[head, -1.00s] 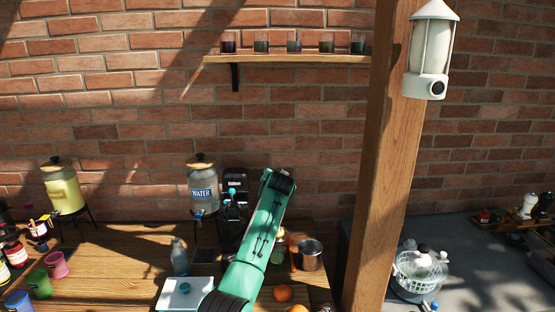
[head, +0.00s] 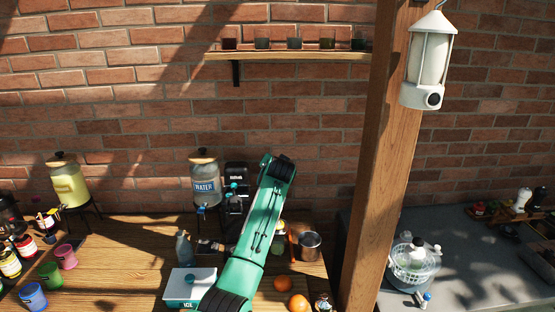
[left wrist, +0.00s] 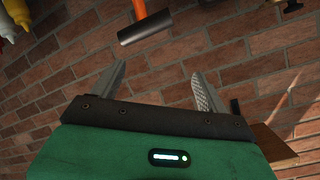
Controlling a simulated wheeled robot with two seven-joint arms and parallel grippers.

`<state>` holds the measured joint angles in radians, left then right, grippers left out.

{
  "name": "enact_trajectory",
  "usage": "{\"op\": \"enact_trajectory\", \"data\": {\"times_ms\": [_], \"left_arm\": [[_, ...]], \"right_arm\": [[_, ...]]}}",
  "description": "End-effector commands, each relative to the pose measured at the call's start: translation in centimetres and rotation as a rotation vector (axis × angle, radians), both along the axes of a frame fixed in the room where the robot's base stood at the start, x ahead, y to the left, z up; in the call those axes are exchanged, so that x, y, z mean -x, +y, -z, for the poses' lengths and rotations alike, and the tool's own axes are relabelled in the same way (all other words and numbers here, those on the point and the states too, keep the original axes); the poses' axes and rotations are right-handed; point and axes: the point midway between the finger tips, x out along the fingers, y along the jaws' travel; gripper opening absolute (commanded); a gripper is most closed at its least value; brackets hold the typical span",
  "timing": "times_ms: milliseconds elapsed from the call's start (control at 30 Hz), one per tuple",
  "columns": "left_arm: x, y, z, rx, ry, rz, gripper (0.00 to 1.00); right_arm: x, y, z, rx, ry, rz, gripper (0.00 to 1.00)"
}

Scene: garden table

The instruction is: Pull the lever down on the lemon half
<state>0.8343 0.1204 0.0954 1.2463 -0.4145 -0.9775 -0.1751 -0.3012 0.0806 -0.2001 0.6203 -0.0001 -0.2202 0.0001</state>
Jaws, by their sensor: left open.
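In the left wrist view my left gripper (left wrist: 158,70) is open and empty, its two grey fingers spread. Just beyond the fingertips, apart from them, is a dark metal cylinder on an orange rod (left wrist: 145,27); it looks like a lever with its handle, cut off by the top edge. In the head view my green arm rises over the right part of the table, and the gripper on it cannot be made out. An upright orange piece (head: 293,247) shows just right of the arm; I cannot tell if it belongs to the lever. No lemon half can be made out.
A steel pot (head: 308,246) stands right of the arm, with oranges (head: 282,283) in front. A white ICE box (head: 186,290), a grey bottle (head: 183,248) and a water dispenser (head: 205,182) stand left of it. A wooden post (head: 372,190) rises at right.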

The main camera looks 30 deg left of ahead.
Motion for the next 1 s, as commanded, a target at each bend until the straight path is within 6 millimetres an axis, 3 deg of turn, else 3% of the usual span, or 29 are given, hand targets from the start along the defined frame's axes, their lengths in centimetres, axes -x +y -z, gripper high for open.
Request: {"op": "enact_trajectory", "data": {"times_ms": [500, 1000], "left_arm": [[1.8, -1.1, -2.9, 0.000, -0.001, 0.001, 0.77], [2.0, -1.2, -3.2, 0.000, 0.001, 0.002, 0.77]], "right_arm": [[-0.2, 0.1, 0.0, -0.001, -0.002, 0.001, 0.36], [-0.1, 0.1, 0.0, -0.001, -0.001, 0.001, 0.36]]}}
